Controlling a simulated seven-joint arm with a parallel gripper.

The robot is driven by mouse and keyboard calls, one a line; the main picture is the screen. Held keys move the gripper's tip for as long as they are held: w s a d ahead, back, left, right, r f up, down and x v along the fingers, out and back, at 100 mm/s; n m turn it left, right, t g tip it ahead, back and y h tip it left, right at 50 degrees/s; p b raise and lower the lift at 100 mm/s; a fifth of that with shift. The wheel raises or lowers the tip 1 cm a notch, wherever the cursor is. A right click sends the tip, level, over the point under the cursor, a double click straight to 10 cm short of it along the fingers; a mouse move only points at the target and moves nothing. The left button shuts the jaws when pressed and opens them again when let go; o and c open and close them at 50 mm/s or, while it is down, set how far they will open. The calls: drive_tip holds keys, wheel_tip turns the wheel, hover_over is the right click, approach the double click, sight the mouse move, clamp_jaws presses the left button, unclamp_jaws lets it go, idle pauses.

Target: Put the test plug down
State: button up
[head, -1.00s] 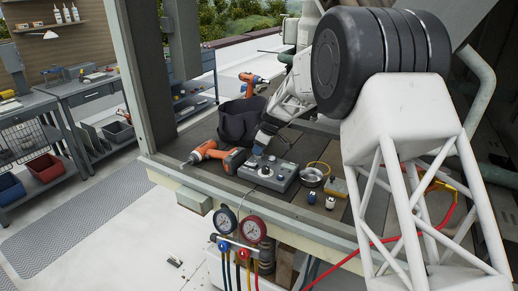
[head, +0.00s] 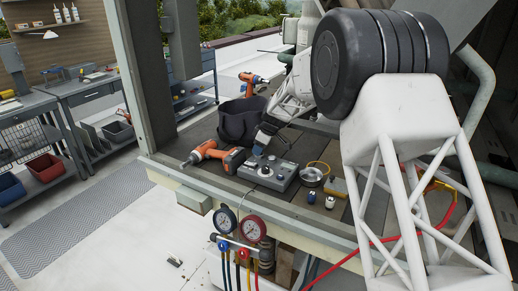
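My gripper (head: 260,146) is a small dark shape at the end of my white arm, pointing down and left just above the back of a grey test box (head: 268,172) with knobs on top. The box lies on the wooden deck. A thin dark cable shows near the gripper and box. I cannot make out the test plug at this size; the gripper's fingers hide that spot. Whether the fingers are open or shut does not show.
An orange drill (head: 215,154) lies left of the box. A dark bag (head: 240,122) stands behind, with another orange drill (head: 253,81) beyond. A round metal tin (head: 312,178) and two small bottles (head: 330,202) are right. Gauges (head: 251,229) hang at the deck's front edge.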

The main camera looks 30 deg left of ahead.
drive_tip(key=shift+o, duration=0.2)
drive_tip(key=shift+s+d+f, duration=0.1)
drive_tip(key=shift+s+f, duration=0.15)
drive_tip(key=shift+f, duration=0.35)
drive_tip(key=shift+s+d+f, duration=0.1)
drive_tip(key=shift+s+f, duration=0.1)
drive_tip(key=shift+f, duration=0.35)
drive_tip(key=shift+r, duration=0.1)
drive_tip(key=shift+c, duration=0.2)
drive_tip(key=shift+a+r, duration=0.1)
drive_tip(key=shift+r, duration=0.3)
drive_tip(key=shift+c, duration=0.3)
drive_tip(key=shift+o, duration=0.5)
drive_tip(key=v, duration=1.3)
drive_tip(key=shift+w+a+r, duration=0.25)
drive_tip(key=shift+a+r, duration=0.1)
